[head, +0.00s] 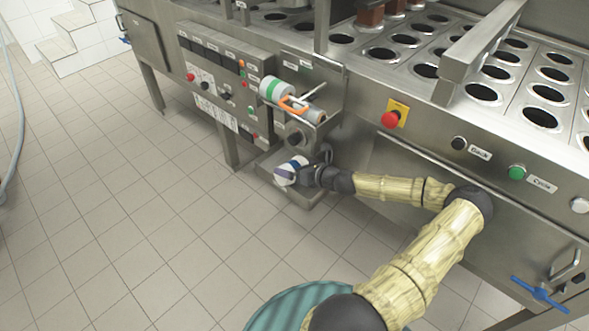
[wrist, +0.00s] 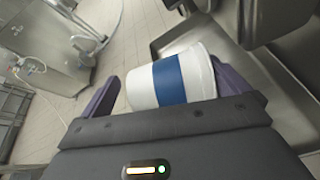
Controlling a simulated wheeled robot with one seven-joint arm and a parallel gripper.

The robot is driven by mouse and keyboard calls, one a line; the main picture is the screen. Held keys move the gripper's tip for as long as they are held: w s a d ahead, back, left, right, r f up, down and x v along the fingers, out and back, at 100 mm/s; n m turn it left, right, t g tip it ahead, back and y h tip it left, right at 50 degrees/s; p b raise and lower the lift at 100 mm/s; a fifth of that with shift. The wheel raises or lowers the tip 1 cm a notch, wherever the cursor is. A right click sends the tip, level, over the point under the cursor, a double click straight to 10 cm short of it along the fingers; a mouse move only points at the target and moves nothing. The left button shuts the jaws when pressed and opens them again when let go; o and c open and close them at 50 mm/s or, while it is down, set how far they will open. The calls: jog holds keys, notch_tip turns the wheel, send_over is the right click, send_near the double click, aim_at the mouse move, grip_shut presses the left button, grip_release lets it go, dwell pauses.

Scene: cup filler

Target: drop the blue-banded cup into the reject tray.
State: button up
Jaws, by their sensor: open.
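The white cup with a blue band (wrist: 171,80) lies sideways between the purple fingers of my gripper (wrist: 165,88) in the wrist view. The fingers are open around it; its right side is close to the right finger, and I cannot tell if they touch. In the head view the cup (head: 287,171) is tilted at the end of my gripper (head: 297,171), at the low grey metal tray (head: 303,194) on the machine's front. This looks like the reject tray, but no label is readable. Whether the cup rests on the tray is unclear.
The machine front carries a red emergency button (head: 390,119) and a blue valve handle (head: 540,294). The tiled floor (head: 150,220) at left is clear.

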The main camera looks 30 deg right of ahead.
jog(key=p+v, duration=0.2)
jog(key=v, duration=0.9)
jog(key=shift+s, duration=0.35)
jog(key=shift+d, duration=0.1)
jog(key=s+a+f+n+g, duration=0.25)
jog(key=a+n+g, duration=0.25)
jog(key=a+n, duration=0.3)
jog(key=s+a+f+n+g, duration=0.1)
jog(key=s+a+n+g, duration=0.2)
jog(key=a+n+g, duration=0.35)
jog(key=s+a+r+n+h, duration=0.2)
jog(key=s+a+r+n, duration=0.1)
jog(key=r+n, duration=0.6)
jog(key=s+a+r+n+t+h, duration=0.1)
jog(key=s+a+r+n+h, duration=0.2)
jog(key=r+n, duration=0.7)
jog(key=shift+s+a+n, duration=0.65)
jog(key=shift+a+n, duration=0.5)
jog(key=shift+r, duration=0.2)
